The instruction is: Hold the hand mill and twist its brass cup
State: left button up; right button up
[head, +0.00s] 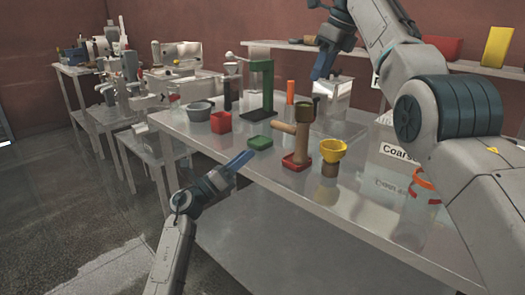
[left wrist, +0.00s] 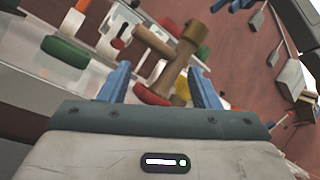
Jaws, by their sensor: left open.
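The hand mill (head: 302,143) stands upright near the table's front edge, with a wooden body, a side handle and a red base. Its dark brass-toned cup (head: 304,109) is on top. In the left wrist view the mill (left wrist: 172,70) appears tilted, beyond my fingers. My left gripper (head: 240,161) is open and empty, to the left of the mill and apart from it. My right gripper (head: 324,66) hangs above and beyond the mill, touching nothing visible. Its blue fingers (left wrist: 234,5) also show at the top of the left wrist view, but its opening is unclear.
A green block (head: 260,142), a red box (head: 221,122) and a grey bowl (head: 199,110) lie left of the mill. A green stand (head: 262,90) rises behind. The table's front edge is close.

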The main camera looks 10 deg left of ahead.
aim_at(300, 147)
pick_arm(q)
jog(key=d+m+g, duration=0.1)
jog(key=m+g, duration=0.1)
jog(key=w+d+r+m+g, duration=0.1)
jog(key=d+m+g, duration=0.1)
jog(key=m+g, duration=0.1)
jog(key=w+d+m+g, duration=0.1)
jog(key=m+g, duration=0.1)
jog(key=m, duration=0.1)
jog(key=shift+w+d+r+h, duration=0.15)
jog(key=shift+d+r+h, duration=0.05)
jog(key=shift+r+h, duration=0.2)
jog(key=m+g, duration=0.1)
jog(key=d+m+g, duration=0.1)
jog(key=g, duration=0.1)
jog(key=shift+w+m+y, duration=0.15)
jog(key=shift+m+y, duration=0.25)
jog(key=shift+d+f, duration=0.1)
jog(key=shift+d, duration=0.05)
jog(key=x, duration=1)
jog(key=shift+w+d+f, duration=0.1)
jog(key=shift+d, duration=0.15)
jog(key=shift+c, duration=0.3)
